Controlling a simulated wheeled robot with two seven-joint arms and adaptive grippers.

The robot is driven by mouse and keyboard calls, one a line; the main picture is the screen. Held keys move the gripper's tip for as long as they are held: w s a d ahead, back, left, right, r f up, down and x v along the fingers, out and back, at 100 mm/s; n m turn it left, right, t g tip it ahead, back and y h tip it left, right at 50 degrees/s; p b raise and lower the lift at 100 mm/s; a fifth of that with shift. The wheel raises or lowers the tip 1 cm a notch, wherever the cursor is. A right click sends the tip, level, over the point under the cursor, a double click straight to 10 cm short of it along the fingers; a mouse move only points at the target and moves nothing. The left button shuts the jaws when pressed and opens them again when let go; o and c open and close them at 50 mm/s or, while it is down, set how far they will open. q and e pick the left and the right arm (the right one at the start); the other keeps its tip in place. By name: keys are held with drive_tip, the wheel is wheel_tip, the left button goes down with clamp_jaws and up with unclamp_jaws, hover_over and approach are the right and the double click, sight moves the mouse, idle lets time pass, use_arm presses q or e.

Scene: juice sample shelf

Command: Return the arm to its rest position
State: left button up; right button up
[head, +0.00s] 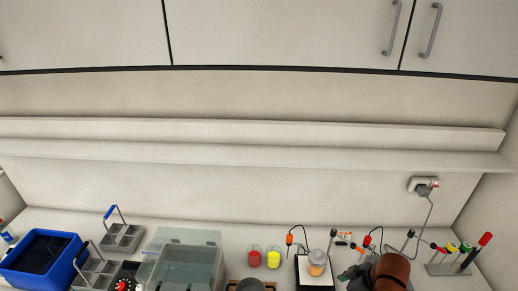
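Neither of my grippers shows in the head view, and no arm of mine can be made out. A beaker with red liquid (254,259) and a beaker with yellow liquid (273,260) stand side by side on the bench. To their right, a glass vessel with orange liquid (317,264) stands on a white-topped device (316,281). Whether my grippers hold anything cannot be seen.
A long empty shelf (250,152) runs along the wall below closed cabinets (285,35). The bench holds a blue bin (72,272), grey caddies (122,240), a translucent box (190,262), a brown rounded object (393,270) and a rack of coloured-capped tubes (447,268).

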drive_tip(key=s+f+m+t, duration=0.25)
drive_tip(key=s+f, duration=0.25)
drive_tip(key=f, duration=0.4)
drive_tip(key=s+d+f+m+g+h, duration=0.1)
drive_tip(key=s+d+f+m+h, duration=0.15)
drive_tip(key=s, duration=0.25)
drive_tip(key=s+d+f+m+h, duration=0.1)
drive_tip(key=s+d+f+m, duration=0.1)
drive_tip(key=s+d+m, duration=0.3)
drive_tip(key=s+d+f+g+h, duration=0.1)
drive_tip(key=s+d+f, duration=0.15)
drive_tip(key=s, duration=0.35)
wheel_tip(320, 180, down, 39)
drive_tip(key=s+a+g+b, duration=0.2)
drive_tip(key=b, duration=0.7)
use_arm(q)
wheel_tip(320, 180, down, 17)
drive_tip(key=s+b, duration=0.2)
drive_tip(key=b, duration=0.6)
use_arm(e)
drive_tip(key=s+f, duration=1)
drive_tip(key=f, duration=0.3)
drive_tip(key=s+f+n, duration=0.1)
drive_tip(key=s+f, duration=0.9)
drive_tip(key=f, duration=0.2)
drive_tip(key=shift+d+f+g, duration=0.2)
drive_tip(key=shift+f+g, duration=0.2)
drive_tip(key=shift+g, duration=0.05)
